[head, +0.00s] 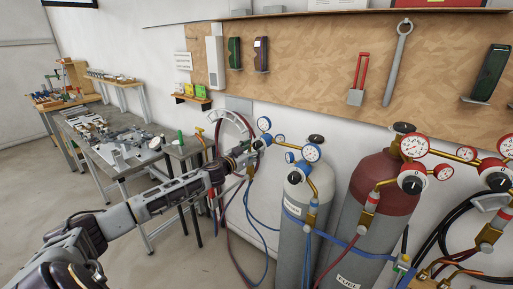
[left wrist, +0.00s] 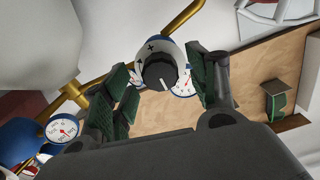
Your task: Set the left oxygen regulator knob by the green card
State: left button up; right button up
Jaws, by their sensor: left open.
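The left oxygen regulator shows in the head view as blue-rimmed gauges (head: 264,123) beside my left gripper (head: 243,158). Its black knob (left wrist: 160,72) is clear in the left wrist view, with a white line on its face pointing down and a plus mark on the pale body above. My left gripper (left wrist: 158,64) is open, its green-padded fingers on either side of the knob with gaps visible. In the head view the gripper largely hides the knob. Small green and yellow cards (head: 187,90) stand on a little wall shelf; their markings are too small to read.
A grey cylinder (head: 292,232) with another blue-gauged regulator stands right of the gripper. A dark red-topped cylinder (head: 378,190) with red gauges (head: 414,146) stands beyond it. Blue and red hoses hang below the gripper. A cluttered workbench (head: 120,152) stands at left.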

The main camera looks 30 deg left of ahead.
pick_arm(q)
jog(key=shift+w, duration=0.65)
jog(key=shift+w+d, duration=0.1)
jog(key=shift+w, duration=0.45)
pick_arm(e)
jog(key=shift+w+r, duration=0.3)
jog(key=shift+w, duration=0.55)
jog(key=shift+s, duration=0.1)
